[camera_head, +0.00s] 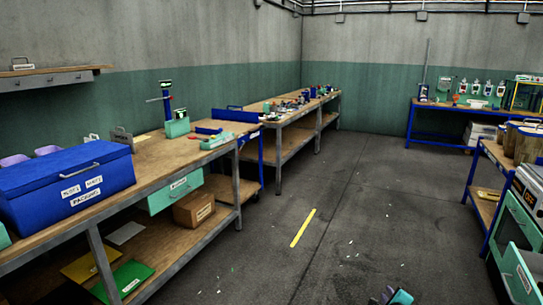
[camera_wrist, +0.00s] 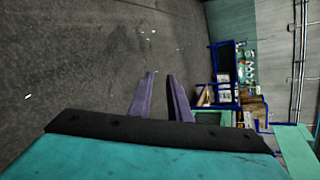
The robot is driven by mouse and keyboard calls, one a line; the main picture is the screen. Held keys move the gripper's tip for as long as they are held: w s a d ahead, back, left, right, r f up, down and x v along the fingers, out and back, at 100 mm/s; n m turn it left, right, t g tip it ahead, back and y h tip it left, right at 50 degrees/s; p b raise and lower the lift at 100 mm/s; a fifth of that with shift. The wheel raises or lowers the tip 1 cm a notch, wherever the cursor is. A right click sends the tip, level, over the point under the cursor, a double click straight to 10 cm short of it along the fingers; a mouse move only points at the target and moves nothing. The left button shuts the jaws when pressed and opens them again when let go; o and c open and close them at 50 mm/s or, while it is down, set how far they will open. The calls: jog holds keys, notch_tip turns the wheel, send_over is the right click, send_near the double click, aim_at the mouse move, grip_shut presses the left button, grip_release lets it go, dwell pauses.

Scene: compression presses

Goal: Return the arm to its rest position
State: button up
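My gripper (camera_wrist: 161,76) shows in the wrist view as two purple fingers with a clear gap between them. Only grey floor is seen in the gap, so it is open and empty. Behind the fingers are a black edge and a teal body of mine. The fingers touch nothing. In the head view only a small teal and dark part, seemingly of my arm, shows at the bottom edge; the rest of the arm is out of view.
A long workbench (camera_head: 183,150) with a blue toolbox (camera_head: 75,180) runs along the left. A blue-framed bench (camera_head: 437,105) stands at the far right wall. The floor (camera_head: 340,205) between is clear, with a yellow strip (camera_head: 303,228).

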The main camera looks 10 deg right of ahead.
jog(key=w+a+f+n+y+p, duration=0.1)
jog(key=a+f+n+y, duration=0.1)
jog(key=a, duration=0.4)
jog(key=w+a+f+n+y+p, duration=0.1)
jog(key=a+f+n, duration=0.15)
jog(key=a, duration=0.35)
jog(key=s+a+f+n+g+y+p, duration=0.2)
jog(key=s+a+f+n, duration=0.15)
jog(key=a, duration=0.45)
jog(key=s+a+f+n+g+y+p, duration=0.1)
jog(key=s+a+f+n+g, duration=0.2)
jog(key=a, duration=0.5)
jog(key=s+a+f+n+g+y+p, duration=0.1)
jog(key=s+a+f+n+y+p, duration=0.15)
jog(key=s+a+f, duration=0.4)
jog(key=s+a+f+n+g+p, duration=0.1)
jog(key=s+a+f+n+g, duration=0.15)
jog(key=s, duration=0.35)
jog(key=s+a+f+n+g, duration=0.1)
jog(key=s+a+n+g, duration=0.25)
jog(key=s, duration=0.25)
jog(key=s+d+r+n+g+h, duration=0.1)
jog(key=s+d+n+g+h, duration=0.2)
jog(key=s+n, duration=0.6)
jog(key=s+d+g, duration=0.1)
jog(key=s+g, duration=0.1)
jog(key=s, duration=0.1)
jog(key=shift+s+d, duration=0.15)
